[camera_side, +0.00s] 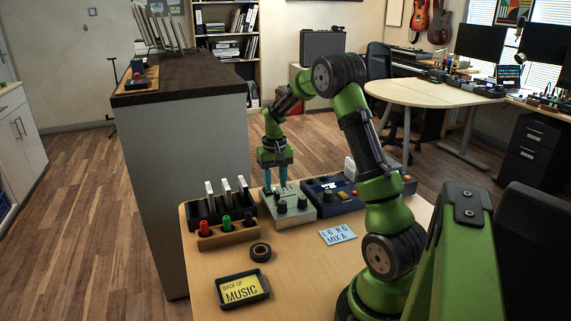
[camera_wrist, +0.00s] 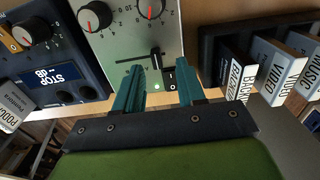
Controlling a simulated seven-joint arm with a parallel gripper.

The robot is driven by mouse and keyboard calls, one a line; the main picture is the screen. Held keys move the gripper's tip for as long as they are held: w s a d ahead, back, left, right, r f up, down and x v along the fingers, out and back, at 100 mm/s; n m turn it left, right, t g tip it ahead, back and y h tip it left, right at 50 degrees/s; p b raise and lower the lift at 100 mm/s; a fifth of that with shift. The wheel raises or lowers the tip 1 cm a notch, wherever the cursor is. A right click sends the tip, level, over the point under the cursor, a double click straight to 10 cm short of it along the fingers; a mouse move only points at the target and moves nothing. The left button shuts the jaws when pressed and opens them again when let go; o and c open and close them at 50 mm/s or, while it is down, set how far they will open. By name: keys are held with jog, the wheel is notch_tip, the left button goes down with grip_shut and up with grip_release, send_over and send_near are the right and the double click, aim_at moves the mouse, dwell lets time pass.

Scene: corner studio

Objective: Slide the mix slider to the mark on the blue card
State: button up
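The grey-green mixer box (camera_side: 290,207) stands at the back of the wooden table, and its panel (camera_wrist: 112,45) fills the top middle of the wrist view. The mix slider, a black cap (camera_wrist: 155,57) on a short slot, sits right of the slot's middle in the wrist view. My gripper (camera_wrist: 162,70) is open, its teal fingers apart and nothing held between them. The slider cap shows just beyond and between the fingertips; contact cannot be told. In the side view my gripper (camera_side: 276,186) points down at the mixer. The light-blue card (camera_side: 338,234) lies on the table, reading roughly "L6 R6 MIX A".
A dark blue device (camera_side: 325,201) stands beside the mixer, and a black rack of upright cases (camera_side: 209,211) on its other side. A wooden holder (camera_side: 228,237) with coloured plugs, a tape roll (camera_side: 261,252) and a black tray (camera_side: 224,297) with a yellow card are nearer.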

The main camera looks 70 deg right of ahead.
aim_at(275, 192)
notch_tip(275, 192, up, 14)
jog(key=shift+f, duration=0.15)
dwell(0.3)
jog(key=s+a+r+n+t+y, duration=0.1)
jog(key=s+a, duration=0.5)
jog(key=a, duration=0.9)
jog(key=s+a+r+n+t+y, duration=0.1)
jog(key=s+a+n+t, duration=0.3)
jog(key=a, duration=1.1)
jog(key=shift+s+a+r+t, duration=0.25)
jog(key=shift+s+a+t, duration=0.15)
jog(key=shift+s+t, duration=0.75)
